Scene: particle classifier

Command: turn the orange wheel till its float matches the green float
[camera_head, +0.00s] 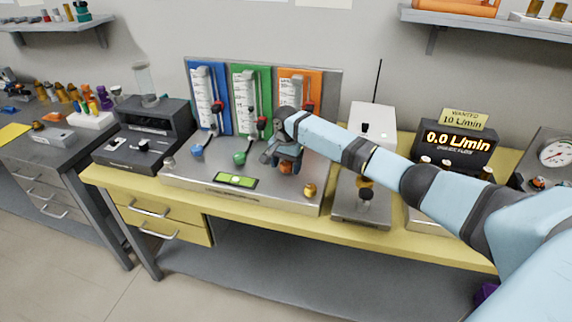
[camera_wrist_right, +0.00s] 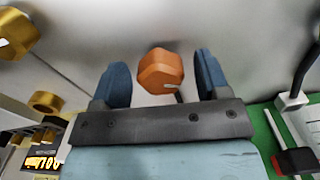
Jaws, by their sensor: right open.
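The orange wheel (camera_wrist_right: 160,72) sits between the two spread fingers of my right gripper (camera_wrist_right: 160,80) in the right wrist view, with a gap on each side. In the head view my right gripper (camera_head: 287,160) is over the orange wheel's place and mostly hides it. The orange panel (camera_head: 298,84) carries a tube with a red float (camera_head: 308,107), partly behind my arm. The green panel (camera_head: 243,82) stands left of it, with its tube and a red-marked float. The green wheel (camera_head: 239,158) and blue wheel (camera_head: 197,151) are on the metal base. My left gripper is not seen.
A brass knob (camera_head: 309,190) stands at the base's front right. A small level (camera_head: 236,181) lies at the front edge. A display (camera_head: 458,142) reads 0.0 L/min under a sign (camera_head: 463,119) reading WANTED 10 L/min. My right arm spans the right side.

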